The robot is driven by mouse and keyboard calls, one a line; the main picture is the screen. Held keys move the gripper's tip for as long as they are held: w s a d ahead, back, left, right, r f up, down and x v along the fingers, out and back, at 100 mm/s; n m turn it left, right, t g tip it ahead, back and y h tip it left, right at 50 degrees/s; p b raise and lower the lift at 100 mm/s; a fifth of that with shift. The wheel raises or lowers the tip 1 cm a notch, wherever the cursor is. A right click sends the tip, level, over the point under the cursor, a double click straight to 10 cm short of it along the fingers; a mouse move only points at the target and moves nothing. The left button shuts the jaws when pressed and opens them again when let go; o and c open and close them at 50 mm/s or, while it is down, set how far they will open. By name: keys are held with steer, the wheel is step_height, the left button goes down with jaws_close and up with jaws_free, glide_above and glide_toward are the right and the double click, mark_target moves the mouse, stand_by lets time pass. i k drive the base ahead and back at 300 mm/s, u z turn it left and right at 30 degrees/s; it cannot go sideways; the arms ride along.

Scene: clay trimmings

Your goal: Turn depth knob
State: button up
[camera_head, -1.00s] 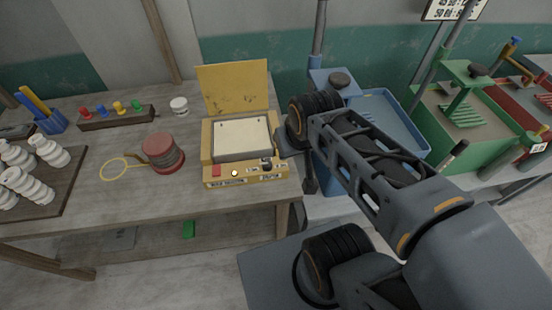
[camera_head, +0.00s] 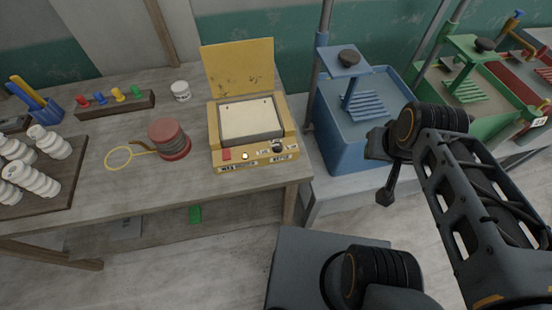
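My gripper (camera_head: 386,198) points down in front of the blue press, apart from all these knobs. Its fingers look small and dark, and I cannot see a gap between them or anything held.
The wooden table (camera_head: 105,195) holds a red spool (camera_head: 169,139), a yellow wire loop (camera_head: 118,158), a white jar (camera_head: 181,91) and a board of white coils (camera_head: 66,190). A red press (camera_head: 520,70) stands at far right. Open floor lies in front of the table.

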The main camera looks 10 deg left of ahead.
mark_target(277, 147)
steer(key=k, duration=0.35)
steer(key=u, duration=1.1)
steer(key=i, duration=0.5)
